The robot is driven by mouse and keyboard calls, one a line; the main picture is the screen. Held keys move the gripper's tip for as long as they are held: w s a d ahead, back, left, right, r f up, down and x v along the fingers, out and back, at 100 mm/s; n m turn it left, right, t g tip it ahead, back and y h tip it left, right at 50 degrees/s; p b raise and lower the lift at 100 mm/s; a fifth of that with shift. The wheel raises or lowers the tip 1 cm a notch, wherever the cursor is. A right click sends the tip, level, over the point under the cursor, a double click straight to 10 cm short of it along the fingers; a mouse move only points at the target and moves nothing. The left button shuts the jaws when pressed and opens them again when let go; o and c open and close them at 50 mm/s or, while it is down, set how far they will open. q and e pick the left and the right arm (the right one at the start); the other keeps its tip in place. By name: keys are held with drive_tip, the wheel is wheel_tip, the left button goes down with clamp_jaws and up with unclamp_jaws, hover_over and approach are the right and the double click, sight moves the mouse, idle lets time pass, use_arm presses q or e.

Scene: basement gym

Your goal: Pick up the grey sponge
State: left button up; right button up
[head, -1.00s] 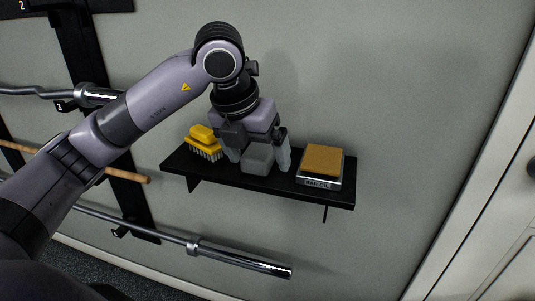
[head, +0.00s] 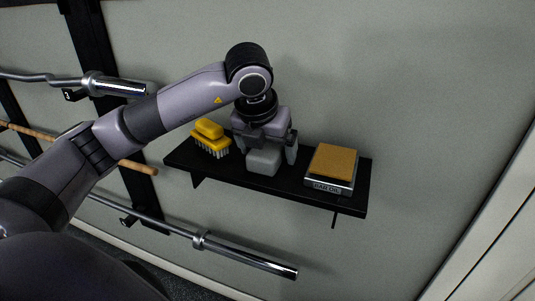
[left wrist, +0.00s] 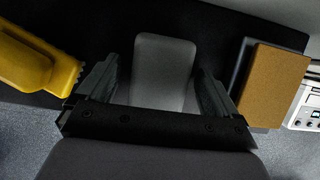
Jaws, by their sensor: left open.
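The grey sponge (head: 264,161) stands on a black wall shelf (head: 208,172), between a yellow brush and a tin with a tan top. My left gripper (head: 264,153) is open at the shelf, with its fingers on either side of the sponge. In the left wrist view the sponge (left wrist: 164,72) shows between the two open fingers (left wrist: 160,92), with a gap on each side. Its near end is partly hidden by the gripper body. My right gripper does not show.
The yellow brush (head: 211,136) is on the left of the shelf. The tin labelled for oil, with a tan pad on top (head: 334,162), is on the right. A steel barbell (head: 245,258) hangs below the shelf. The wall to the right is bare.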

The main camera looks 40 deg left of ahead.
use_arm(q)
drive_tip(key=shift+f+b, duration=0.2)
drive_tip(key=shift+b, duration=0.15)
idle(0.4)
drive_tip(key=c, duration=1)
